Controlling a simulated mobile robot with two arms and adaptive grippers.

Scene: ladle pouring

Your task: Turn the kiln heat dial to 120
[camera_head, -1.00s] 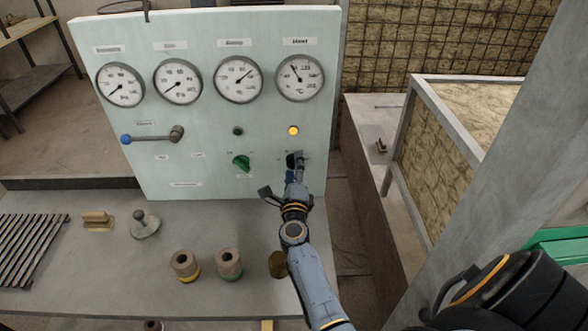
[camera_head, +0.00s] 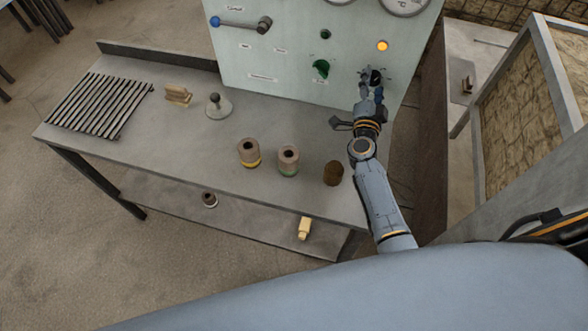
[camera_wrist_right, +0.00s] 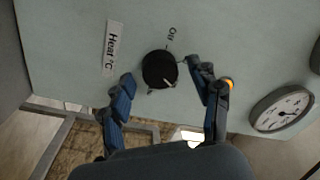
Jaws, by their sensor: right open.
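The kiln heat dial is a black round knob (camera_head: 376,77) low on the right of the pale green panel (camera_head: 285,75). In the right wrist view the dial (camera_wrist_right: 158,70) shows a white pointer mark, with "Off" and "Heat °C" labels beside it. My right gripper (camera_head: 370,90) is at the dial, partly covering it in the head view. In the right wrist view its fingers (camera_wrist_right: 160,75) are open, one on each side of the dial; I cannot tell whether they touch it. The heat gauge (camera_head: 405,4) is cut off at the top. My left gripper is not in view.
An amber lamp (camera_head: 382,46) glows above the dial; a green knob (camera_head: 321,69) and a lever (camera_head: 240,24) are to its left. A brown cup (camera_head: 333,173) and two spools (camera_head: 248,153) stand on the grey bench (camera_head: 180,135). A brick-filled frame (camera_head: 530,110) stands at right.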

